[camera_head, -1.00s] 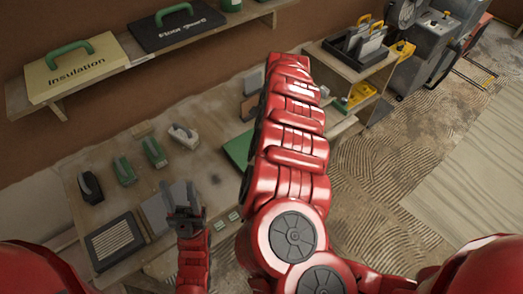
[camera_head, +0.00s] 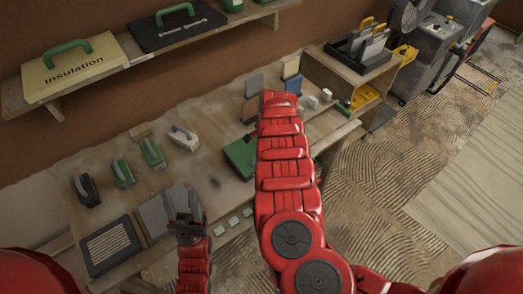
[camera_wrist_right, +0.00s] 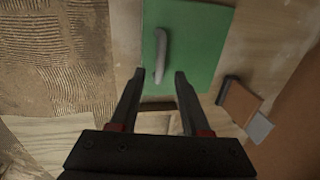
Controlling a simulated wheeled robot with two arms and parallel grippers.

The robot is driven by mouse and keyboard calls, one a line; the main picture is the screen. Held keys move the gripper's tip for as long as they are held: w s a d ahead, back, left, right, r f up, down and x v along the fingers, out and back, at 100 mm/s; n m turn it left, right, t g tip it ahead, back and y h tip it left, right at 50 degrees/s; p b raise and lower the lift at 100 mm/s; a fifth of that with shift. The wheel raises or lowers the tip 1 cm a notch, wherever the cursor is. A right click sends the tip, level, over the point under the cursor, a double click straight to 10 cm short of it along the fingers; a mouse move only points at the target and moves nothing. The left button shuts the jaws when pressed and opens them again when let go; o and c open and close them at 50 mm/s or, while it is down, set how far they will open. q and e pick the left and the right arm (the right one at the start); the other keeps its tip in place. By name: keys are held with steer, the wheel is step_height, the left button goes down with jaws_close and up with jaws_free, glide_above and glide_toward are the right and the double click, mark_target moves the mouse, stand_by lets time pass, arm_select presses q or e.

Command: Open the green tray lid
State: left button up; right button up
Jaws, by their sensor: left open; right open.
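The green tray lid (camera_head: 241,153) is on the workbench in the head view, partly hidden behind my right arm. In the right wrist view the green lid (camera_wrist_right: 205,65) is a flat panel with a grey handle (camera_wrist_right: 161,55). My right gripper (camera_wrist_right: 159,76) is open there, its fingertips on either side of the lower end of the handle in the picture. I cannot tell whether they touch it or how far above it they are. In the head view my right gripper is hidden behind its arm. My left gripper (camera_head: 184,208) is open over the bench front, away from the lid.
Several handled tools (camera_head: 154,152) and a black-framed grille (camera_head: 110,246) lie left on the bench. Small blocks (camera_head: 311,102) stand at its right end. A shelf above holds an insulation box (camera_head: 75,71). A wooden cabinet (camera_head: 347,68) with a dark tray stands at the right.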

steer(key=shift+w+a+f, duration=0.1)
steer(key=shift+f, duration=0.7)
steer(key=shift+w+a+f, duration=0.15)
steer(key=shift+f, duration=0.65)
steer(key=shift+w+a+f, duration=0.1)
steer(key=shift+f, duration=0.7)
jaws_close()
